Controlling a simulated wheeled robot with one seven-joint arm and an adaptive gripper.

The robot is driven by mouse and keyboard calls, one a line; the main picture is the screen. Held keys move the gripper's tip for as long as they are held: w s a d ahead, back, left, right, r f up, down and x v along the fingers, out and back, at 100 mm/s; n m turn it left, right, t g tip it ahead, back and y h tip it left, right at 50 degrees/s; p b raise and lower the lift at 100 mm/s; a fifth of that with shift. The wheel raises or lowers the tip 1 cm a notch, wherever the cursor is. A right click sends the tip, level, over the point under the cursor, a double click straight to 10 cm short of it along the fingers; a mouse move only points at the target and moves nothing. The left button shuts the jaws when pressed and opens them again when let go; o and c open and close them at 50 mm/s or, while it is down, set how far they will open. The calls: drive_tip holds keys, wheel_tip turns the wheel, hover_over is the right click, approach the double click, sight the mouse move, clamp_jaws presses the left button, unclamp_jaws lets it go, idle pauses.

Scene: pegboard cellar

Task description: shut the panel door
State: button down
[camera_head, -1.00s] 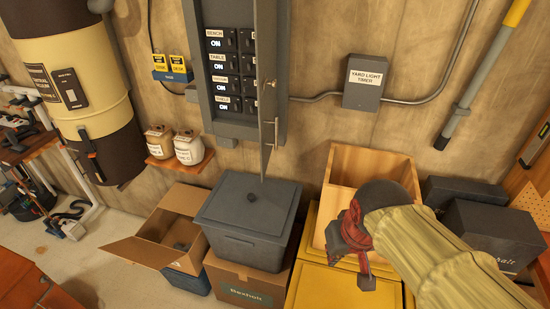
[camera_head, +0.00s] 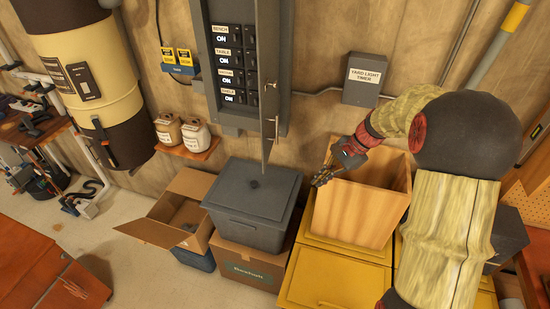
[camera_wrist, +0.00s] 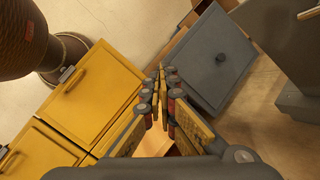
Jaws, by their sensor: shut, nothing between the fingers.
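The grey panel door (camera_head: 267,75) stands open, swung out from the wall and seen nearly edge-on in the head view. Its handle (camera_head: 274,121) is near the lower end. Left of it, the open panel box (camera_head: 217,50) shows a column of labelled switches reading ON. My gripper (camera_head: 319,181) is shut and empty, below and to the right of the door, apart from it in the picture. In the wrist view the fingers (camera_wrist: 162,74) are together. A grey panel with a handle, apparently the door (camera_wrist: 290,50), shows at the right there.
A lidded grey bin (camera_head: 252,193) stands below the door, left of my gripper. An open wooden crate (camera_head: 365,205) sits on yellow cabinets (camera_head: 335,278) under my forearm. A yard light timer box (camera_head: 364,80) is on the wall. An open cardboard box (camera_head: 178,212) stands left.

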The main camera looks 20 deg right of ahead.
drive_tip(key=w+a+r+m+t+y, duration=0.1)
drive_tip(key=w+r+m+t+y, duration=0.1)
drive_tip(key=w+r+m, duration=0.45)
drive_tip(key=w+a+f+m+p, duration=0.1)
drive_tip(key=w+a+f, duration=0.6)
drive_tip(key=a, duration=0.3)
drive_tip(key=shift+w+a+f, duration=0.15)
drive_tip(key=shift+w+f, duration=0.1)
drive_tip(key=shift+f, duration=0.45)
